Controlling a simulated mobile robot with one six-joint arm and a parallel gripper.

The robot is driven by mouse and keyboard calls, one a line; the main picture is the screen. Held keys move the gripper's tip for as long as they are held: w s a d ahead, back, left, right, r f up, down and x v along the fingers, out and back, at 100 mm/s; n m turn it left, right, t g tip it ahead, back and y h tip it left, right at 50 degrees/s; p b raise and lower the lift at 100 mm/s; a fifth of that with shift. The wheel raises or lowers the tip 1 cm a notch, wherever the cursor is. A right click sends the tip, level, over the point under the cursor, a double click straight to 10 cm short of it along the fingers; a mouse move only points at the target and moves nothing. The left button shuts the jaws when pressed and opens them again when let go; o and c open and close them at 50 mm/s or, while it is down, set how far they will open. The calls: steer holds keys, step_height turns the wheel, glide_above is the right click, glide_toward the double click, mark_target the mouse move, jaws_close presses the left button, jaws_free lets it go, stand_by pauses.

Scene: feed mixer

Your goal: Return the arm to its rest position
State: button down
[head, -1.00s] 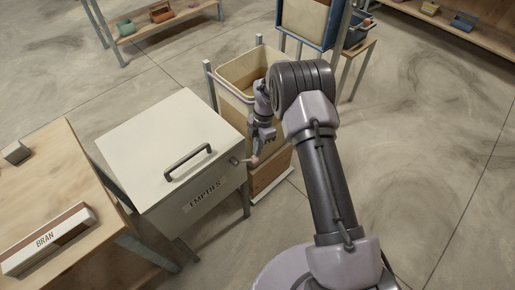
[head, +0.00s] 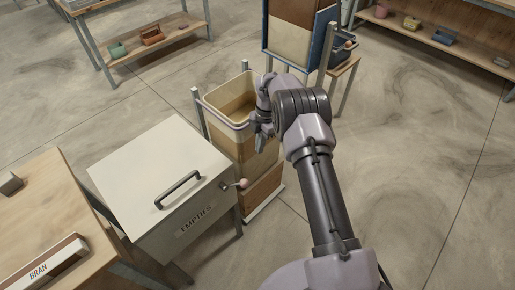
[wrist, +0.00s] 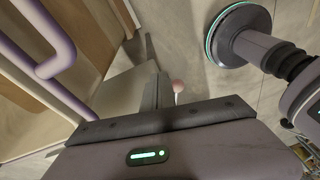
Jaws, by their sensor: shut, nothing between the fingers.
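My arm reaches forward at the right of the head view, bent at the elbow. My gripper (head: 260,143) points down, in front of the tall open bin (head: 236,108) as seen from the head. In the wrist view my gripper (wrist: 157,88) appears as closed grey fingers, with nothing held. A pink ball knob (head: 243,183) on the side of the EMPTIES box (head: 150,165) sits a little left of and below the gripper, apart from it in the head view. The knob also shows beyond the fingers in the wrist view (wrist: 178,86).
The EMPTIES box has a closed lid with a dark handle (head: 178,190). A wooden table (head: 40,215) with a BRAN block (head: 42,272) stands at the left. A blue-framed panel (head: 290,40) and shelves (head: 440,30) stand behind. The floor at right is clear.

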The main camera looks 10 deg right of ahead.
step_height(320, 180, up, 16)
steer(key=s+m+t, duration=0.2)
steer(key=m, duration=0.4)
steer(key=s+a+r+m+t+b, duration=0.1)
steer(key=s+r+m+t, duration=0.1)
steer(key=s+r+m, duration=0.85)
steer(key=s+r+m+t, duration=0.1)
steer(key=s+m, duration=0.4)
steer(key=s, duration=0.6)
steer(key=s+r+m+t+b, duration=0.1)
steer(key=s+r+m, duration=0.3)
steer(key=s, duration=0.8)
steer(key=shift+a+r+m+t, duration=0.2)
steer(key=shift+a+m+t, duration=0.2)
steer(key=shift+m+t, duration=0.5)
steer(key=c, duration=2.1)
jaws_free()
